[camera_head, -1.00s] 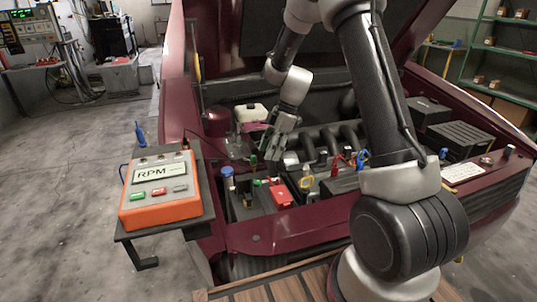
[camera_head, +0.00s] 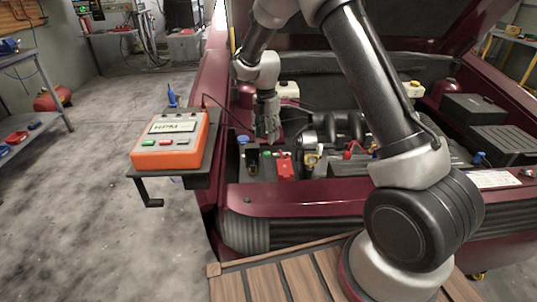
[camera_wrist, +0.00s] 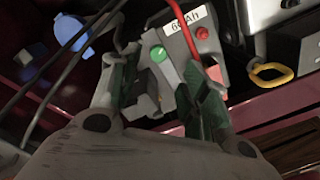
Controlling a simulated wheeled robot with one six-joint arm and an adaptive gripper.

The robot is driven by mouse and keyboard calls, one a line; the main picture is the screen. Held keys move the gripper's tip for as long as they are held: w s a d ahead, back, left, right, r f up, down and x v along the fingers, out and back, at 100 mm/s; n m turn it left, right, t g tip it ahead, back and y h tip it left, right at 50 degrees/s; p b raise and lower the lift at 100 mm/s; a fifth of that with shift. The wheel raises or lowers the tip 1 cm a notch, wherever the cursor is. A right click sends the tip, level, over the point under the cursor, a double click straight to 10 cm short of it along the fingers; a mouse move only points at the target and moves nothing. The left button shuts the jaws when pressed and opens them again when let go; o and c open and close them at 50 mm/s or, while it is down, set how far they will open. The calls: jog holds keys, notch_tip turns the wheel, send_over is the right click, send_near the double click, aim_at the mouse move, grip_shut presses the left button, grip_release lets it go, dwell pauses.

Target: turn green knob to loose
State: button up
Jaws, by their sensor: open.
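The small round green knob (camera_wrist: 158,53) is on a grey battery-like block (camera_wrist: 180,48) with a white label ending in "Ah". In the wrist view the knob shows just beyond and between my fingertips. In the head view a small green spot (camera_head: 266,154), likely this knob, lies just below my gripper (camera_head: 269,138). My gripper (camera_wrist: 160,72) is open, with one green-lined finger on each side and nothing held between them. I cannot tell how far above the knob the fingertips are. Any marking for loose cannot be read.
A red knob (camera_wrist: 203,33) and red cable sit right of the green knob. A blue cap (camera_wrist: 72,33) is at left and a yellow ring handle (camera_wrist: 271,73) at right. An orange RPM box (camera_head: 170,140) stands on a side shelf. The raised hood is behind my arm.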

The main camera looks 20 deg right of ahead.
aim_at(267, 153)
jog(key=shift+a+f, duration=0.15)
jog(key=shift+f, duration=0.05)
notch_tip(267, 153, down, 8)
jog(key=shift+s+r, duration=0.1)
jog(key=shift+r, duration=0.15)
grip_shut()
